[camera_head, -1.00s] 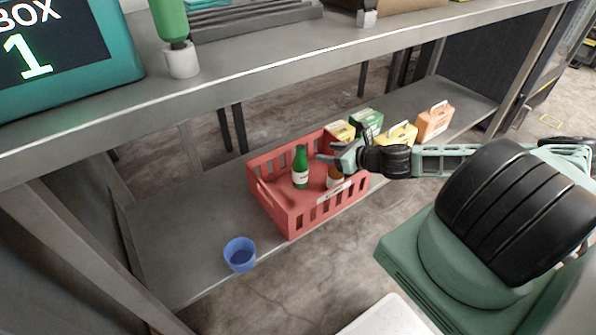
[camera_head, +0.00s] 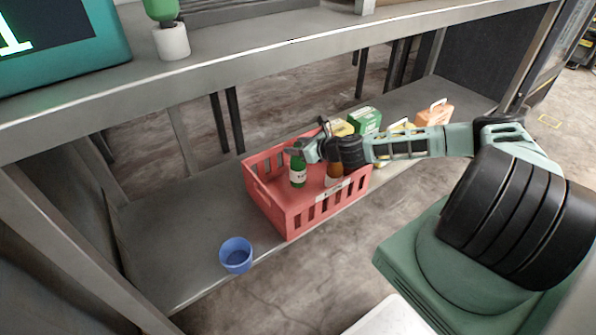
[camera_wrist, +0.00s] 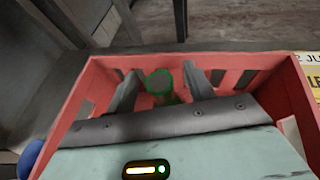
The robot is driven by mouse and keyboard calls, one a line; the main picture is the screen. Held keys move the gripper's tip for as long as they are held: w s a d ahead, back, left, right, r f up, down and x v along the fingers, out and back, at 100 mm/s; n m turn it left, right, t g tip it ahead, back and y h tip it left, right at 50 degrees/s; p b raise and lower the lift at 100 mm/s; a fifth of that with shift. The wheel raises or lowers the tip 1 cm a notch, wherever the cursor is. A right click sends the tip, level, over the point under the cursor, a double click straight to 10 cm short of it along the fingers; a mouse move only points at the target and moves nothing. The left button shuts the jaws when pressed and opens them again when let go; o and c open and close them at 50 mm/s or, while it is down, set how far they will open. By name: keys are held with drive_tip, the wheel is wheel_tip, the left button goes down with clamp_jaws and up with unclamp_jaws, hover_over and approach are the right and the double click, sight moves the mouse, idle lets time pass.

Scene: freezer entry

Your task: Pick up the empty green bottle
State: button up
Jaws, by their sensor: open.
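The green bottle (camera_head: 298,173) stands upright in a red crate (camera_head: 268,202) on the lower shelf, with a pale label on its side. A brown bottle (camera_head: 335,172) with a pale label stands to its right in the same crate. My gripper (camera_head: 300,150) is open at the green bottle's top and hides part of its neck. In the wrist view the green bottle (camera_wrist: 160,84) shows from above between my two open fingers (camera_wrist: 163,92), with small gaps on both sides. I cannot tell whether the bottle holds anything.
A blue cup (camera_head: 236,256) stands left of the crate near the shelf's front edge. Green (camera_head: 366,121), yellow and orange (camera_head: 436,113) cartons stand behind and right of the crate. The upper shelf (camera_head: 250,58) runs above.

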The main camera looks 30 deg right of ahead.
clamp_jaws()
